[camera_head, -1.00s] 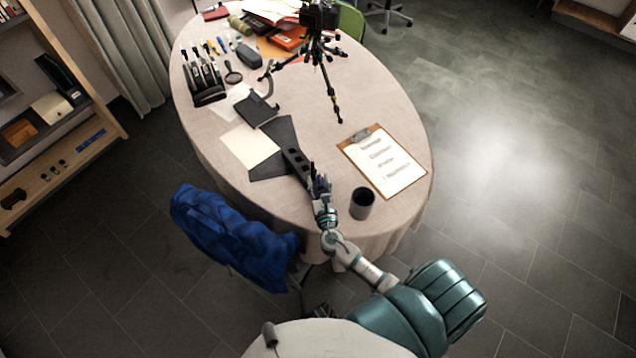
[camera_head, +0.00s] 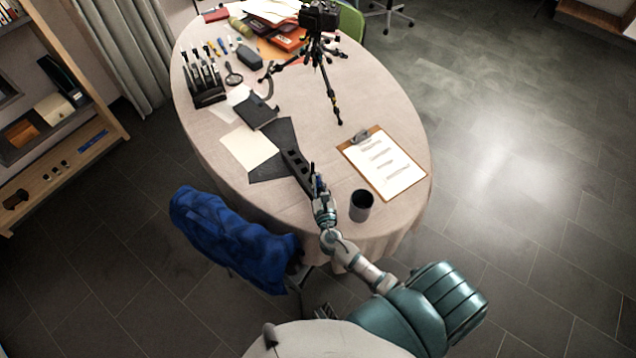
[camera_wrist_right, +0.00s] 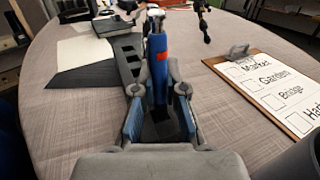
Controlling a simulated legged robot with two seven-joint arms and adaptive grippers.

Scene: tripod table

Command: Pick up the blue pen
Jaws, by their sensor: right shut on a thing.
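The blue pen (camera_wrist_right: 158,68) stands upright between the fingers of my right gripper (camera_wrist_right: 159,92) in the right wrist view. It has a red-orange band near its middle. The fingers are shut on it. In the head view, my right gripper (camera_head: 321,187) is at the near edge of the table, at the near end of a black slotted holder (camera_head: 296,166). The holder also shows behind the pen in the wrist view (camera_wrist_right: 128,50). Whether the pen's lower end is still in a slot is hidden. My left gripper is not in view.
A dark mug (camera_head: 362,206) stands close to the right of my right gripper. A clipboard (camera_head: 352,155) lies beyond it. A tripod with a camera (camera_head: 318,45) stands at the back. Paper (camera_head: 249,148) lies to the left. A blue jacket (camera_head: 225,235) hangs on a chair in front.

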